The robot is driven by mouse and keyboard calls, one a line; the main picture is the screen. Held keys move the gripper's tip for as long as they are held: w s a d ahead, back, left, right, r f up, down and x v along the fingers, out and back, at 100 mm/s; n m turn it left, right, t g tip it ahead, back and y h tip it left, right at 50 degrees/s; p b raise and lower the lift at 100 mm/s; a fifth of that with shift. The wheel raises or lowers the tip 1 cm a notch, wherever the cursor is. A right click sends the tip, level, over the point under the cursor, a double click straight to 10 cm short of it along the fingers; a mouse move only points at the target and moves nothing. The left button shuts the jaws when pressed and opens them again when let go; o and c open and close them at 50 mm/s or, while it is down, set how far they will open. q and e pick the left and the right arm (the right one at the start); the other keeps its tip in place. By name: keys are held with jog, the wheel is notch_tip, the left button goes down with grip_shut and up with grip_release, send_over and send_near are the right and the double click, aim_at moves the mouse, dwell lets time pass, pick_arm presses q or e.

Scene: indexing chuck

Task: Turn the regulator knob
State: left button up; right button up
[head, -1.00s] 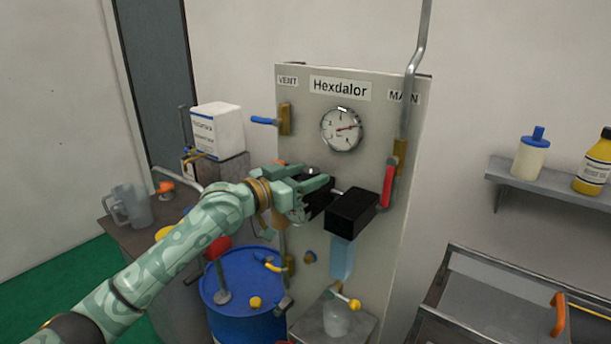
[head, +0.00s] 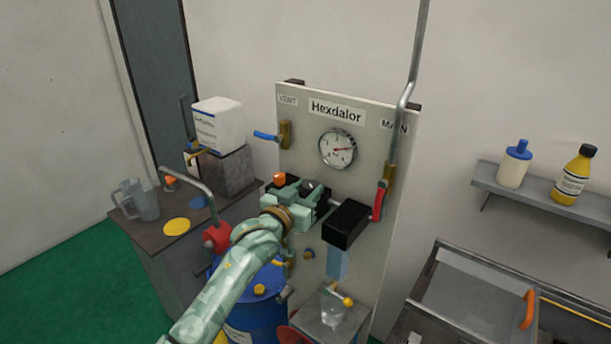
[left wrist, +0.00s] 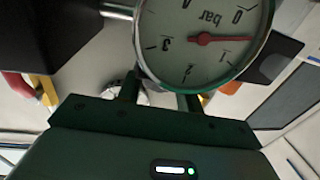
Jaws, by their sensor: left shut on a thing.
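My left gripper (head: 308,198) reaches up to the front of the grey Hexdalor panel (head: 368,205). Its fingers are shut on the regulator knob, which is mostly hidden in the head view. In the left wrist view a pale round part of the knob (left wrist: 153,97) shows between the two dark fingers. The black regulator body (head: 323,197) is partly hidden behind the gripper. The round pressure gauge (head: 338,149) is above it. In the left wrist view the gauge (left wrist: 205,35) is upside down, and its red needle lies between 0 and 1. My right gripper is out of view.
A black box (head: 345,224) stands out right of the gripper, near a red lever (head: 379,200). A blue-handled valve (head: 267,136) is at upper left. A bent pipe with a red part (head: 216,237) and a blue drum (head: 258,308) are close to my left arm.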

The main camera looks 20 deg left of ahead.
pick_arm(q)
jog(key=shift+r, duration=0.1)
jog(key=o, duration=1)
jog(key=b+v, duration=0.1)
jog(key=v, duration=1.5)
jog(key=shift+b, duration=0.35)
jog(key=shift+s, duration=0.1)
